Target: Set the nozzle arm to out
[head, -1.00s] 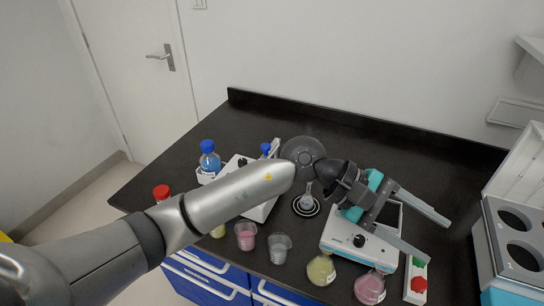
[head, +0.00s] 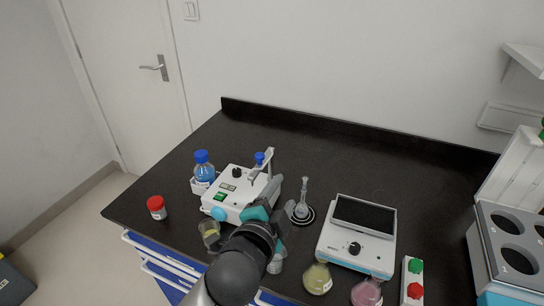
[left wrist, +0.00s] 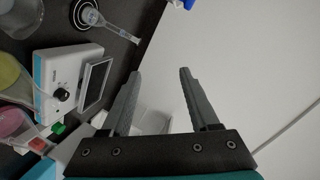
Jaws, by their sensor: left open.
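The white distiller-like device (head: 228,196) stands on the left part of the black bench. It has a dark knob, green buttons and a blue round part at its front. Its grey nozzle arm (head: 261,166) rises at the device's right side, with its upper end toward the back. My left gripper (head: 282,196) is just in front and to the right of the nozzle arm, open and empty. In the left wrist view its two fingers (left wrist: 160,72) are apart with nothing between them. Whether a finger touches the device cannot be told. My right gripper is not in view.
A glass flask (head: 302,206) on a black round base stands right of my gripper. Farther right are a hotplate-like device (head: 355,245), flasks and a button box (head: 412,281). A blue-capped bottle (head: 204,168) and red-capped jar (head: 157,207) stand left. The back of the bench is clear.

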